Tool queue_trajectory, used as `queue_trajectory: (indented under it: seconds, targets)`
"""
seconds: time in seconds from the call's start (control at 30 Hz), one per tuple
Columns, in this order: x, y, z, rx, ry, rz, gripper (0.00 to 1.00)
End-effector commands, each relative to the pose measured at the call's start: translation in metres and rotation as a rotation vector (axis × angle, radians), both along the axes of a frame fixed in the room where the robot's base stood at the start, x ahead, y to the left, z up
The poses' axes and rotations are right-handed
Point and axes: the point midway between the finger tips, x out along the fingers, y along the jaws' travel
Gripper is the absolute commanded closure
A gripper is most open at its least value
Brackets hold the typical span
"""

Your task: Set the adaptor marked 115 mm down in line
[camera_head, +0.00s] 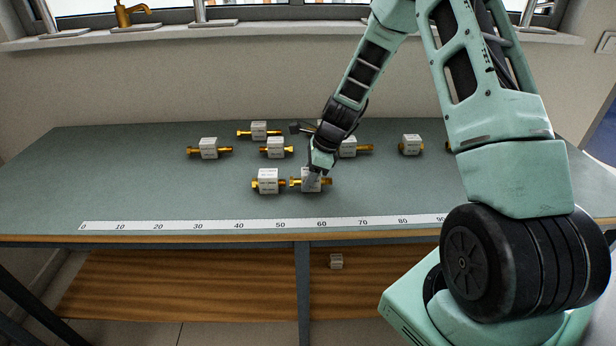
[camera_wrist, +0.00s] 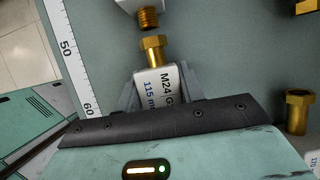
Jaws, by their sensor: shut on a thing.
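The adaptor marked 115 mm is a white block with brass ends, lettered M24 and 115 mm in the wrist view (camera_wrist: 155,82). In the head view this adaptor (camera_head: 308,185) is at the front middle of the bench, near the 60 mark. My gripper (camera_head: 313,180) is shut on its white block; the gripper also shows in the wrist view (camera_wrist: 158,95). Another white adaptor (camera_head: 268,181) lies just to its left, in line with it. Their facing brass ends are close, with a small gap in the wrist view. Whether the held block touches the bench, I cannot tell.
A white ruler strip (camera_head: 260,224) runs along the bench's front edge. Several other adaptors lie behind, including ones at left (camera_head: 209,148), centre (camera_head: 276,147) and right (camera_head: 412,144). The bench's front left is clear.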

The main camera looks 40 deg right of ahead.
Motion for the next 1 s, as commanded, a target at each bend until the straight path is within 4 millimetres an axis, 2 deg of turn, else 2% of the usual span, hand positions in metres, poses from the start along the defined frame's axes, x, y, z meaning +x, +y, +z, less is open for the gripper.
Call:
queue_trajectory:
  seconds: [0.17, 0.2, 0.27, 0.53, 0.67, 0.77, 1.0]
  targets:
    - [0.000, 0.000, -0.004, 0.000, 0.000, 0.000, 0.88]
    - [0.000, 0.000, -0.003, 0.000, 0.000, 0.000, 0.56]
    - [0.000, 0.000, -0.003, 0.000, 0.000, 0.000, 0.40]
    - [0.000, 0.000, -0.002, 0.000, 0.000, 0.000, 0.40]
    - [-0.001, -0.002, 0.004, -0.002, -0.001, -0.001, 0.40]
    - [-0.004, -0.007, 0.018, -0.003, -0.002, 0.000, 0.40]
    - [-0.014, -0.023, 0.065, -0.003, -0.004, 0.000, 0.40]
